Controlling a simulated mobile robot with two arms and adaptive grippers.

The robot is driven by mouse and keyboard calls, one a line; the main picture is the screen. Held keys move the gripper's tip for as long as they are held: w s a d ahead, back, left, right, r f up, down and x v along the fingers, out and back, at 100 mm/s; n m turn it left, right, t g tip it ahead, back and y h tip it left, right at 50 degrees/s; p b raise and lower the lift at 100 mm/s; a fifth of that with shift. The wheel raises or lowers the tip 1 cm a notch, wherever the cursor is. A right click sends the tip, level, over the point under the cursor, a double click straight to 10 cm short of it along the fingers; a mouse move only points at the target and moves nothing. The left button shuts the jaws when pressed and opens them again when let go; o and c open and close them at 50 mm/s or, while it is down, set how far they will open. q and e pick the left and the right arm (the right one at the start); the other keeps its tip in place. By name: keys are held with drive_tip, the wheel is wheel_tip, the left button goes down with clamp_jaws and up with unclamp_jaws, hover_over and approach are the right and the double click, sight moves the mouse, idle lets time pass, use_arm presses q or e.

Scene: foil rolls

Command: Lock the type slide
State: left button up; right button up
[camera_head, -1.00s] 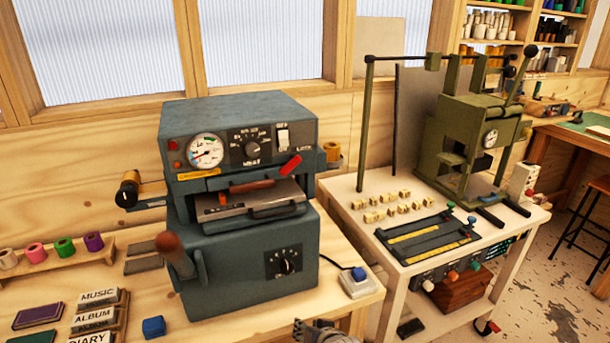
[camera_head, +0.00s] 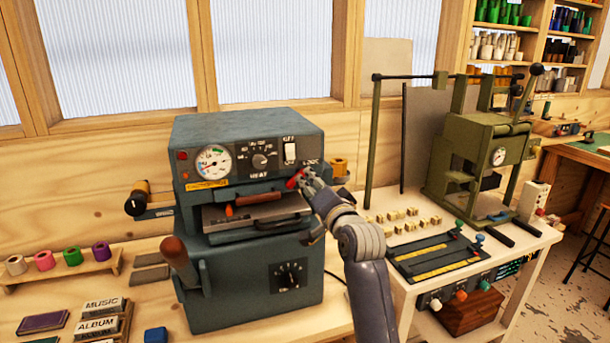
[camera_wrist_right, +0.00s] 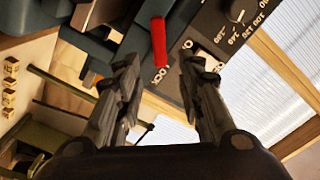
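The blue-grey foil press (camera_head: 235,140) stands on the left bench. Its type slide (camera_head: 250,212) sits in the slot below the gauge panel, with a dark handle at its front. A red lever (camera_head: 294,180) is on the right of the press front, near the lock label. My right gripper (camera_head: 308,177) is at this lever in the head view. In the right wrist view the fingers (camera_wrist_right: 157,72) are apart, and the red lever (camera_wrist_right: 159,42) shows just beyond the tips, with nothing clearly between them. My left gripper is not in view.
A green press (camera_head: 475,155) stands on the white table (camera_head: 420,285) at right, with small type blocks (camera_head: 400,217) in front of it. Foil rolls (camera_head: 72,256) and label blocks (camera_head: 100,318) lie at left. A brown-knobbed lever (camera_head: 175,252) projects from the press's left front.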

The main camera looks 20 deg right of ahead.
sight(304, 175)
drive_tip(key=shift+w+a+p, duration=0.1)
drive_tip(key=shift+w+p, duration=0.3)
drive_tip(key=shift+w, duration=2.45)
clamp_jaws()
